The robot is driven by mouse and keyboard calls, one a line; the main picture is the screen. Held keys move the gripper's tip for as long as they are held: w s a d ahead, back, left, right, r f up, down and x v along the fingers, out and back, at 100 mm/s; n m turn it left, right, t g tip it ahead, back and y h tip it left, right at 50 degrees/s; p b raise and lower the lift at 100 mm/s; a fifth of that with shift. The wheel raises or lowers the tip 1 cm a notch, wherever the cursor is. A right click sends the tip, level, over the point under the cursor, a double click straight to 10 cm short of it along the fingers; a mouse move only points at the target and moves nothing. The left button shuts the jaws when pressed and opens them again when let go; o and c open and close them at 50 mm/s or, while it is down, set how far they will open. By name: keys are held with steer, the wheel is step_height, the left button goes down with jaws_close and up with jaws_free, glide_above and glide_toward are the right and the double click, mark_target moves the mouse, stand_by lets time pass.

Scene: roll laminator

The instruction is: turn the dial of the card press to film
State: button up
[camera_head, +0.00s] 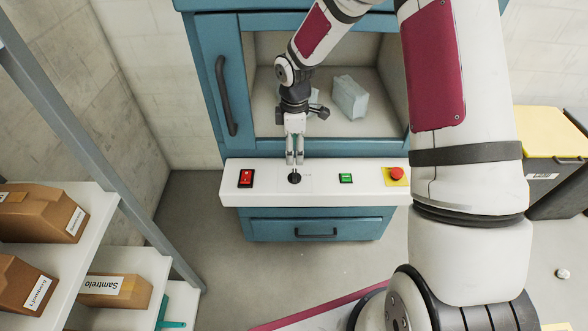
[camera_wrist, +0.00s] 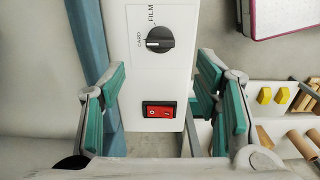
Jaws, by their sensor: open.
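The card press is a blue cabinet (camera_head: 208,75) with a white control panel (camera_head: 320,193) along its front. The dial (camera_head: 294,178) is a black round knob on this panel. In the wrist view, the dial (camera_wrist: 160,40) has a white pointer mark aimed left, toward the word CARD. The word FILM (camera_wrist: 152,15) is printed above the knob. My gripper (camera_head: 294,159) is open, its fingertips close to the dial in the head view. In the wrist view, its teal-padded fingers (camera_wrist: 161,82) stand wide apart with nothing between them; contact with the knob is not visible.
A red rocker switch (camera_head: 246,178) is left of the dial; a green switch (camera_head: 346,178) and a red stop button (camera_head: 396,174) are right. A shelf (camera_head: 112,264) with cardboard boxes stands at left. A yellow-lidded bin (camera_head: 548,132) stands at right.

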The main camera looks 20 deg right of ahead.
mark_target(295, 173)
step_height(295, 173, down, 10)
steer(key=shift+r, duration=0.1)
stand_by(0.4)
steer(key=c, duration=1.1)
